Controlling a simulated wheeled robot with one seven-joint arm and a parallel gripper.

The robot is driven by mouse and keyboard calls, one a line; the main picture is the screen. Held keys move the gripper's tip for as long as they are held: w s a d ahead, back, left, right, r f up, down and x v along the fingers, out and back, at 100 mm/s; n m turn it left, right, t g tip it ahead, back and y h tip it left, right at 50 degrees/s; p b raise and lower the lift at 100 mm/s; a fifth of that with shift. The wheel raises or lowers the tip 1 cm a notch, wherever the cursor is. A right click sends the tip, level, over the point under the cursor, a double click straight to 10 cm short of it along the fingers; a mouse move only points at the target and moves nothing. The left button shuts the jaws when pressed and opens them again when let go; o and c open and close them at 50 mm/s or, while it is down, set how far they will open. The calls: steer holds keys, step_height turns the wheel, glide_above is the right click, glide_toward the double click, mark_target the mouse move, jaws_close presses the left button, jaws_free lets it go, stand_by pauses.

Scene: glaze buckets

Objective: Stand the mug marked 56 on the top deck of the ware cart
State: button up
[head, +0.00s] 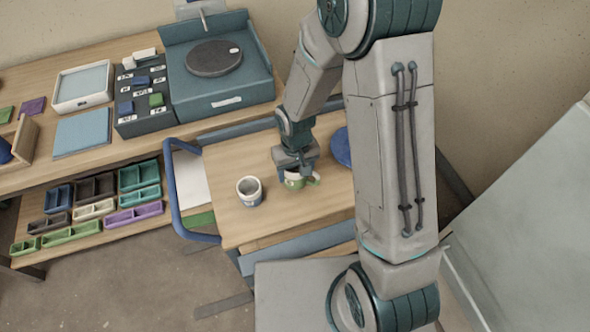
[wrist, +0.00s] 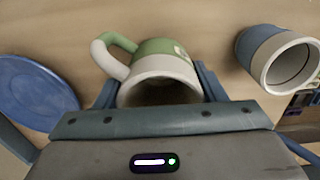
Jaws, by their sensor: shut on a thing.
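My gripper (head: 294,171) is shut on a green and white mug (head: 293,181), with one finger on each side of it. In the wrist view the mug (wrist: 165,75) sits between the fingers (wrist: 158,92), its handle toward the upper left. A small mark shows on its green band, but I cannot read the number. The mug is over or on the wooden top deck of the cart (head: 320,205); I cannot tell whether its base touches. A blue and white mug (head: 249,191) stands upright on the deck to the left; it also shows in the wrist view (wrist: 262,45).
A blue round disc (head: 341,148) lies on the deck behind my arm, partly hidden. The cart's blue tube handle (head: 172,190) rises at its left. A workbench (head: 130,45) with a wheel unit (head: 215,85) stands behind. The deck's front is clear.

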steer(key=shift+f, duration=0.3)
steer(key=shift+f, duration=0.1)
steer(key=o, duration=1.2)
step_height(320, 180, up, 12)
steer(key=shift+r, duration=0.2)
steer(key=shift+s+d+r+m+t, duration=0.55)
steer(key=shift+s+d+r, duration=1.4)
steer(key=shift+s+r, duration=0.2)
steer(key=shift+s+d+r+m+t, duration=0.45)
steer(key=shift+s+d+r+m, duration=0.05)
steer(key=shift+s+d+r, duration=1.65)
steer(key=shift+s+d+r+m+t, duration=0.55)
steer(key=shift+s+d+r, duration=1.35)
steer(key=shift+r, duration=0.4)
